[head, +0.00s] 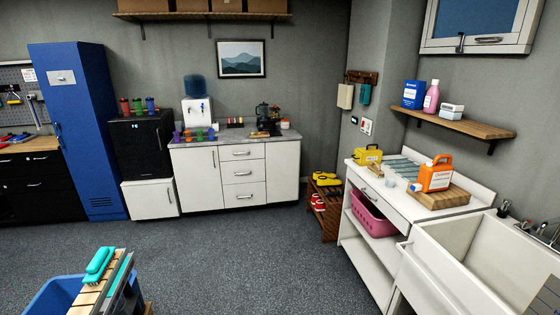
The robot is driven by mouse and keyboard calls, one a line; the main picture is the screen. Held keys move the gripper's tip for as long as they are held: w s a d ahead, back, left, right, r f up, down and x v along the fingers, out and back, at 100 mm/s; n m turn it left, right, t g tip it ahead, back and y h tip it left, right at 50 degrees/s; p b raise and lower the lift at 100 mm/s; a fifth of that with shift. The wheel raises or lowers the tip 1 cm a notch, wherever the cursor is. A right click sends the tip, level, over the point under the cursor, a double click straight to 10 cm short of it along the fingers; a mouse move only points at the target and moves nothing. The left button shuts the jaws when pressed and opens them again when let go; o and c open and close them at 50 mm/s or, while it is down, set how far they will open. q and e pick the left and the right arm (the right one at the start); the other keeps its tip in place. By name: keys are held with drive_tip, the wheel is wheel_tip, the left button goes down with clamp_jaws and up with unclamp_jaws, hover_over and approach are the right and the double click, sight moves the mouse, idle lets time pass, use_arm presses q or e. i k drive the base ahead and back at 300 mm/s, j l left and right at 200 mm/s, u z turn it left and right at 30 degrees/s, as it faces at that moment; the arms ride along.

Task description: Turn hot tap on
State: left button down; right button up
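A white utility sink (440,262) stands at the lower right. Metal tap fittings (541,230) sit at its back wall near the right edge, with part of them cut off by the frame. A small dark-topped fitting or bottle (503,209) stands at the sink's back left corner. The fittings are too small to tell which handle is the hot one or how it is turned. No water is seen running. Neither of my grippers is in view.
A white counter (398,203) with an orange jug (434,174) adjoins the sink's left. A blue bin (48,297) and a slatted bench (90,299) are at the lower left. The grey floor (240,255) between is clear.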

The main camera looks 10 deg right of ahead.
sight(528, 225)
drive_tip(key=i+z, duration=0.2)
drive_tip(key=i, duration=0.25)
drive_tip(key=i+j+z, duration=0.15)
drive_tip(key=i, duration=0.35)
drive_tip(key=i+j+z, duration=0.2)
drive_tip(key=i, duration=0.25)
drive_tip(key=i+j+z, duration=0.2)
drive_tip(key=i+j, duration=0.1)
drive_tip(key=i, duration=0.1)
